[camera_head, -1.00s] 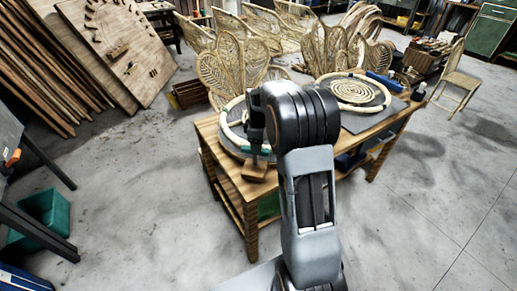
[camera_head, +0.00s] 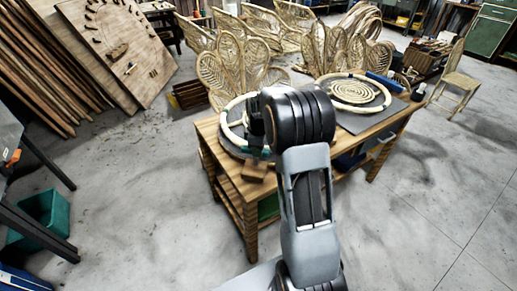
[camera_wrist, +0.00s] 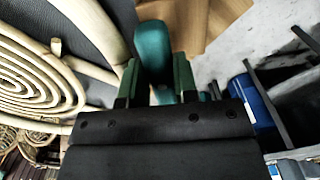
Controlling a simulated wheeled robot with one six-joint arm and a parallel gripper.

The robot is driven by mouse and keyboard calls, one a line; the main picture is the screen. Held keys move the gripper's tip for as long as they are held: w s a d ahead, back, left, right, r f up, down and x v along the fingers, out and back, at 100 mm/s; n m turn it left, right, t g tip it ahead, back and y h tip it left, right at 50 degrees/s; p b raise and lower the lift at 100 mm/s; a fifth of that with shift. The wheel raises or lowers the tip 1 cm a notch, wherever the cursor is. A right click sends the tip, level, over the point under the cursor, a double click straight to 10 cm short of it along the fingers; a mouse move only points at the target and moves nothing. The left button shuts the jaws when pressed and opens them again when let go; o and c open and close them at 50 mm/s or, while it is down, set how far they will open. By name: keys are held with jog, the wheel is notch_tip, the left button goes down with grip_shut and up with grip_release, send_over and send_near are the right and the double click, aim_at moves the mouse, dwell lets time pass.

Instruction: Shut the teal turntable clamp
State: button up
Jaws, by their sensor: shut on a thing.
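The teal turntable clamp (camera_wrist: 153,45) is a rounded teal handle, upright in the wrist view. My gripper (camera_wrist: 155,78) has one finger on each side of it and is shut on it. In the head view, my gripper (camera_head: 256,132) is at the front right edge of the left turntable (camera_head: 229,141), which carries a pale rattan ring. Only a little teal shows below the gripper there. My wrist hides the turntable's right part, and the gripper body hides the clamp's lower end.
A wooden block (camera_head: 254,171) sits on the bench (camera_head: 231,181) just in front of the turntable. A coiled rattan disc (camera_head: 354,91) lies on a dark mat at the bench's right. Woven rattan chair backs (camera_head: 240,65) stand behind. The floor in front is clear.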

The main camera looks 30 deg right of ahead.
jog(key=c, duration=0.3)
jog(key=m, duration=0.3)
jog(key=shift+s+a+m, duration=0.1)
jog(key=shift+a+m, duration=0.05)
jog(key=shift+m, duration=0.25)
jog(key=m, duration=0.4)
jog(key=shift+a+m, duration=0.2)
jog(key=shift+m, duration=0.1)
jog(key=m, duration=0.5)
jog(key=shift+a+p, duration=0.25)
jog(key=shift+p, duration=0.05)
jog(key=shift+a+m, duration=0.15)
jog(key=shift+m, duration=2.05)
jog(key=o, duration=0.9)
